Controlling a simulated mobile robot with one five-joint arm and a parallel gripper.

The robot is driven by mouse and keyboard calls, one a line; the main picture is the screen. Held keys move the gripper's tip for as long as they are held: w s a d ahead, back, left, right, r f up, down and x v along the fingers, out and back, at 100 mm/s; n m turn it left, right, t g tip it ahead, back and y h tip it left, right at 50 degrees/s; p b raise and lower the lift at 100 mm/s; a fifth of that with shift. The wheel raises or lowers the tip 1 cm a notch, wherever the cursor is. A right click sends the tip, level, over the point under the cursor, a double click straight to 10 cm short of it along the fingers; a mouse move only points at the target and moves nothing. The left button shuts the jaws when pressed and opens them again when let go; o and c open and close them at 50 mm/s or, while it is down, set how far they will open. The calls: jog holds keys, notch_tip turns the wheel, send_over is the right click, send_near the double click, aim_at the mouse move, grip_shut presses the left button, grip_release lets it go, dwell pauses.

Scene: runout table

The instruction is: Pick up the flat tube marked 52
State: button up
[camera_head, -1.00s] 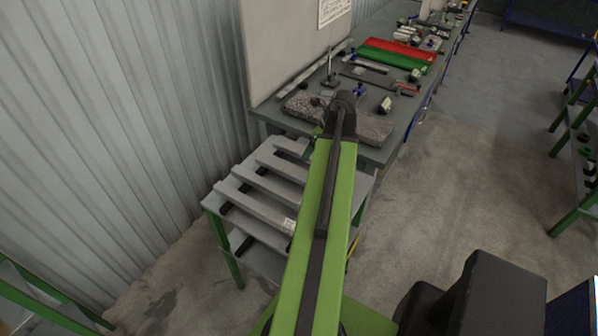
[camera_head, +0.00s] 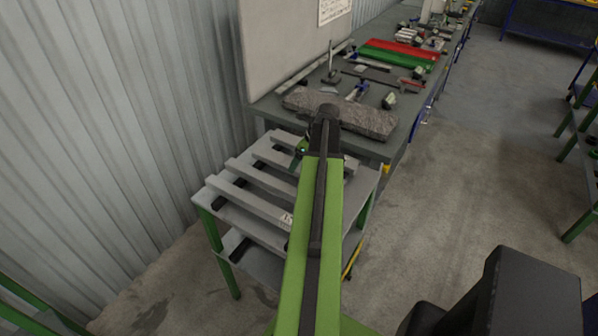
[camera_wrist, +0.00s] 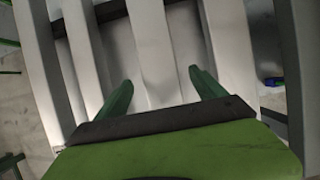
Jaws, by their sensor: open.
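Several long grey flat tubes (camera_head: 251,204) lie side by side on the grey runout table (camera_head: 222,216) in the head view. One tube carries a small white label near its right end; its number is too small to read. My gripper is at the far end of my green arm, over the tubes, and the arm hides part of them. In the wrist view my gripper (camera_wrist: 161,92) is open, with two green fingers apart. A pale tube (camera_wrist: 153,45) runs between the fingers, and other tubes (camera_wrist: 83,55) lie on both sides. No number shows there.
Behind the runout table is a workbench with a grey stone-like beam (camera_head: 365,118), red (camera_head: 398,49) and green (camera_head: 395,60) pieces and small tools. A corrugated wall (camera_head: 120,110) is on the left. Open floor (camera_head: 460,180) lies to the right.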

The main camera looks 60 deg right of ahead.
jog(key=b+x, duration=0.1)
jog(key=x, duration=0.2)
jog(key=shift+s+f+b, duration=0.1)
jog(key=shift+b, duration=0.2)
grip_shut()
